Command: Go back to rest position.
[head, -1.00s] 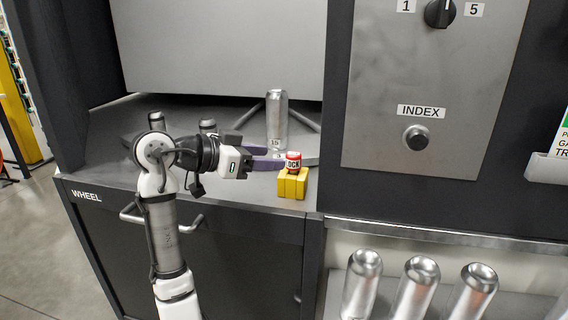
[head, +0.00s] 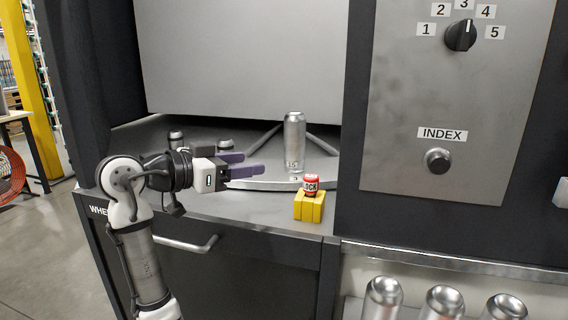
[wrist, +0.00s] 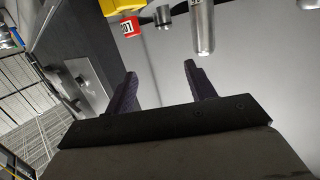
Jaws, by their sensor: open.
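My gripper (head: 250,164) is open and empty in the head view, its purple fingers pointing right over the wheel shelf. In the wrist view its two fingers (wrist: 162,82) are spread apart with nothing between them. A tall silver can (head: 295,143) stands upright on the wheel, to the right of my fingertips and apart from them. It also shows in the wrist view (wrist: 203,32). A red lock button (head: 311,184) sits on a yellow block (head: 309,208) at the shelf's front right, also apart from my gripper.
A grey panel (head: 450,100) with a numbered dial (head: 461,35) and an INDEX button (head: 438,161) stands to the right. Several silver cans (head: 383,297) stand in a lower bay. A drawer handle (head: 185,243) sticks out below the shelf. Open floor lies at the left.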

